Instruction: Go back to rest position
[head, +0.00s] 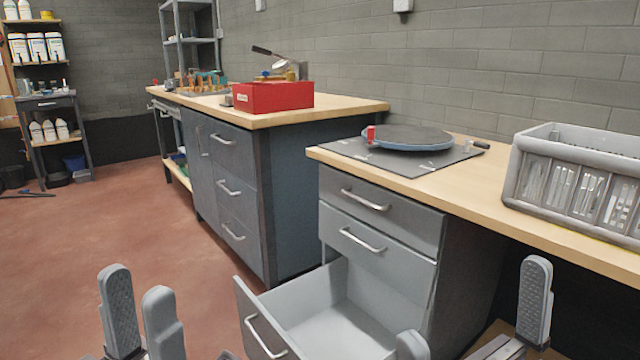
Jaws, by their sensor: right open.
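My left gripper (141,308) is at the bottom left, its two grey fingers pointing up with a gap between them, and nothing shows in the gap. My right gripper (474,310) is at the bottom right, its fingers wide apart and empty. Its left finger shows only at the tip, in front of the open drawer's right side. The bottom drawer (335,322) of the near grey cabinet is pulled out and looks empty in the part I see. Both grippers appear apart from its handle (265,338).
Above the near cabinet (385,235), a wooden worktop (490,200) holds a dark mat with a round disc (405,137) and a grey crate (580,185). A red box (272,96) stands on the farther bench. The reddish floor (110,220) at left is clear.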

